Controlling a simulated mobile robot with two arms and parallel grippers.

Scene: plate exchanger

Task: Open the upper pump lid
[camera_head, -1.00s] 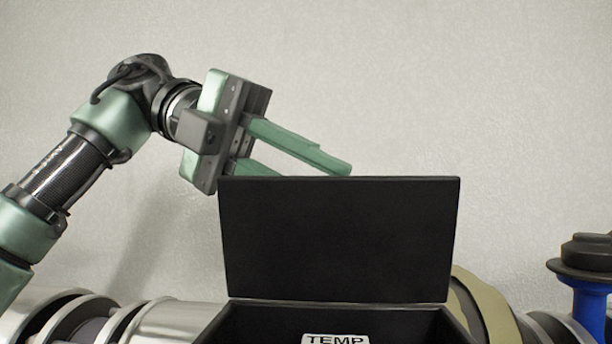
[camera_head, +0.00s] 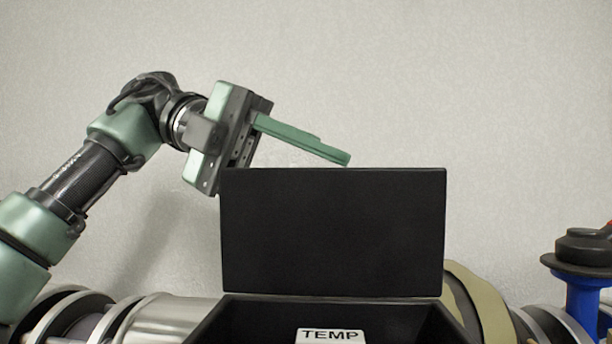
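The black lid (camera_head: 333,232) stands raised, nearly upright, at the back of an open black box (camera_head: 215,325). A white label reading TEMP (camera_head: 330,335) shows inside the box at the bottom edge of the view. My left gripper (camera_head: 335,162) is above and behind the lid's upper left edge. One green finger shows, pointing right and slightly down; the other finger is hidden behind the lid, so the gap between them does not show. I see nothing held. My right gripper is not in the view.
Silver flanged piping (camera_head: 160,322) runs along the bottom left. A tan ring (camera_head: 485,305) stands right of the box. A blue valve body with a black cap (camera_head: 585,285) is at the far right. The wall behind is bare.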

